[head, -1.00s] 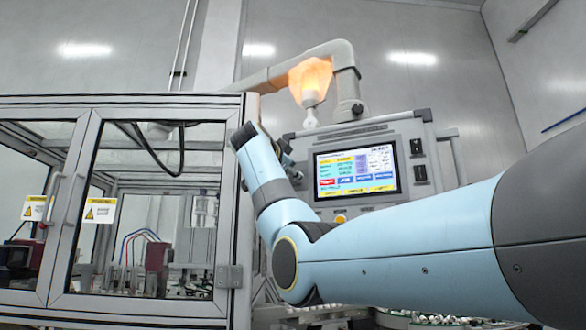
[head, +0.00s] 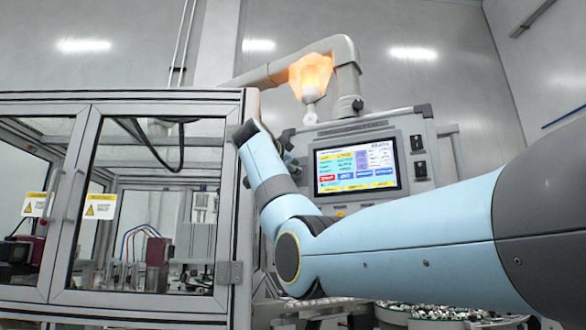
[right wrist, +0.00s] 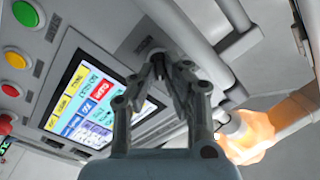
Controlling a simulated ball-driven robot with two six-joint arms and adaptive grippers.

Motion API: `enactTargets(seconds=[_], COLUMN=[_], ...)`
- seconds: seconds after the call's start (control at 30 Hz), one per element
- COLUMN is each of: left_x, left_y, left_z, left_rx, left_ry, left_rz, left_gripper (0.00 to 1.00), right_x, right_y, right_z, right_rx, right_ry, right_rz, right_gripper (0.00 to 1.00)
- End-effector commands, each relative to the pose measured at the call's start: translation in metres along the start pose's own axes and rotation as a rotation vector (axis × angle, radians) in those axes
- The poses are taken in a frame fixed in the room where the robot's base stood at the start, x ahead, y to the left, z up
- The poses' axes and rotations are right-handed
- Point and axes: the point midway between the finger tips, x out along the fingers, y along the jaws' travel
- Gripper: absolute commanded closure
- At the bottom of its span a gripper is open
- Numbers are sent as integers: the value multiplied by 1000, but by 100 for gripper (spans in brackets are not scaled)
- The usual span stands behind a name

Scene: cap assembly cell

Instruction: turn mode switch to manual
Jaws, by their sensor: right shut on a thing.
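The control panel (head: 407,125) with its lit screen (head: 357,167) stands behind my right arm in the head view. In the right wrist view, the fingers of my right gripper (right wrist: 160,76) are closed together on a small dark knob, the mode switch (right wrist: 156,54), on the panel face beside the screen (right wrist: 88,97). The fingers cover most of the knob, so its setting cannot be read. In the head view my right wrist hides the switch, at the panel's left side. My left gripper is not in view.
A glowing orange lamp (head: 311,77) hangs above the panel, close by the gripper. A framed glass cabinet (head: 238,190) stands just left of my right arm. Trays of small parts lie below.

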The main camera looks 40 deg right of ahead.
Motion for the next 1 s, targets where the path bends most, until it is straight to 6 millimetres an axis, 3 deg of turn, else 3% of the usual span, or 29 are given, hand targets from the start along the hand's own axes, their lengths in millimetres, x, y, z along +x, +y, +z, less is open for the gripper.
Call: enactTargets(seconds=[0.37, 1.0], left_x=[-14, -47], left_y=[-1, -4], left_z=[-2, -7], left_rx=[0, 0], left_ry=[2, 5], left_rz=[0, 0], left_gripper=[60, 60], right_x=[0, 0], right_y=[-2, -5], right_z=[-2, -1], right_rx=[-194, -797], right_ry=[1, 1], right_rz=[0, 0], right_gripper=[100, 100])
